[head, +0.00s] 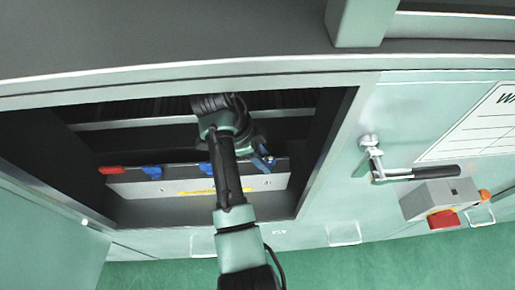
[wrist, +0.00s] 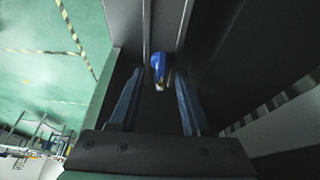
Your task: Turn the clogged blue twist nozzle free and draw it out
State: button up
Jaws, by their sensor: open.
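Inside the open cabinet in the head view, blue twist nozzles stand along a pale bar (head: 230,186): one blue nozzle (head: 152,171) at left and another (head: 206,168) partly behind my arm. In the wrist view a single blue nozzle (wrist: 158,66) with a pale tip lies ahead, between the lines of my two fingers. My gripper (wrist: 158,98) is open and empty, its bluish fingers on either side and apart from that nozzle. In the head view my gripper (head: 263,163) is at the bar's right part. I cannot tell which nozzle is clogged.
A red nozzle (head: 112,170) sits at the bar's left end. The metal cabinet frame (head: 328,150) surrounds the opening closely. To its right are a lever handle (head: 410,174) and a box with a red button (head: 443,220). A door panel (head: 50,245) hangs at lower left.

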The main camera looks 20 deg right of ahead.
jog(key=shift+d+f, duration=0.15)
jog(key=shift+f, duration=0.05)
grip_shut()
jog(key=shift+r+n+p, duration=0.1)
jog(key=shift+n+p, duration=0.2)
jog(key=shift+p, duration=0.1)
jog(key=shift+s, duration=0.1)
jog(key=shift+n+t+p, duration=0.7)
jog(key=shift+n+p, duration=0.8)
jog(key=shift+n, duration=0.2)
jog(key=shift+s+n+t+p, duration=0.1)
jog(key=shift+n+t+p, duration=0.4)
jog(key=shift+n+p, duration=0.55)
